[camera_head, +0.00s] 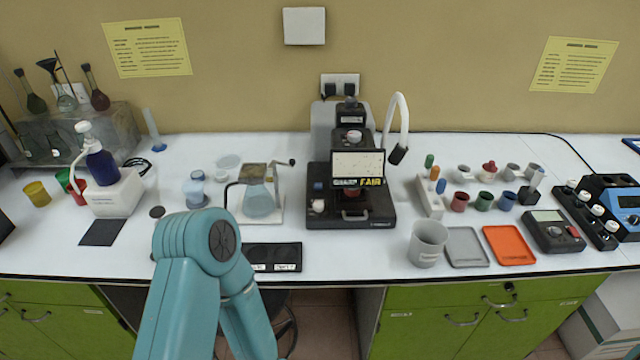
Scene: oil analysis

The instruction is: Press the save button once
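A black analysis device (380,212) stands at the centre of the bench. Its screen (357,163) shows a light panel with a yellow word that looks like "FAIR". At the left of its base are a blue knob or button (318,187) and a pale one (318,205) nearer the front. No readable label tells me which part is the save button. A teal arm of mine, bent at the elbow, rises from the bottom left in front of the bench. Neither of my grippers is in view.
A flask stand (257,202) is left of the device. A black panel with two labels (272,257) lies at the front edge. A grey beaker (428,243), a grey tray (466,247) and an orange tray (509,245) are on the right. A white hose (403,112) arches behind.

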